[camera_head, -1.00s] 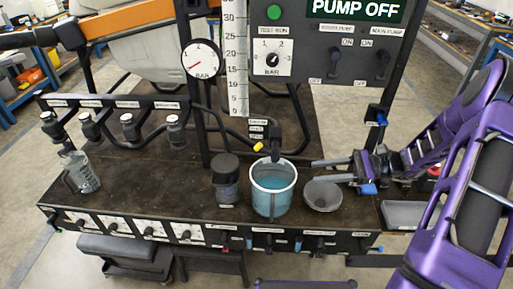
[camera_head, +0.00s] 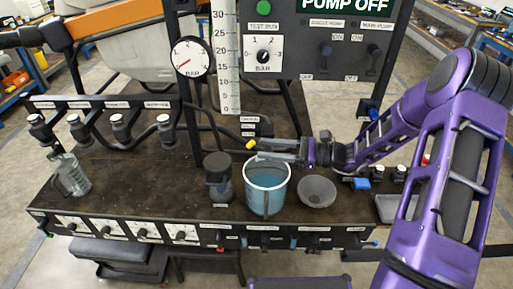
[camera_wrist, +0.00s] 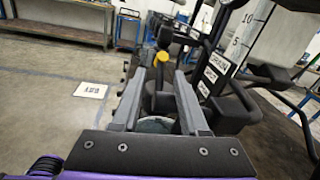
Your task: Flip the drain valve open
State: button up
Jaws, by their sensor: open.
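The drain valve's yellow lever tip (camera_head: 251,145) sticks out above a white bucket, beside a stack of small labels. In the wrist view the yellow tip (camera_wrist: 162,57) lies just beyond the fingertips, roughly centred between them. My gripper (camera_head: 262,152) is open and level over the bucket's back rim, reaching in from the right. In the wrist view its two fingers (camera_wrist: 160,85) stand apart, with a dark valve part showing between them. The fingers hide much of the valve body in the head view. I cannot tell whether they touch it.
The bucket (camera_head: 267,200) holds bluish liquid. A dark lidded jar (camera_head: 219,180) stands left of it and a grey funnel bowl (camera_head: 317,191) right. A clear jug (camera_head: 70,178) stands far left. The upright scale (camera_head: 225,70) and dark control panel (camera_head: 318,45) rise behind.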

aim_at(259, 148)
jog(key=shift+w+a, duration=0.15)
jog(key=shift+a, duration=0.75)
jog(key=shift+w+a, duration=0.1)
jog(key=shift+a, duration=0.75)
grip_shut()
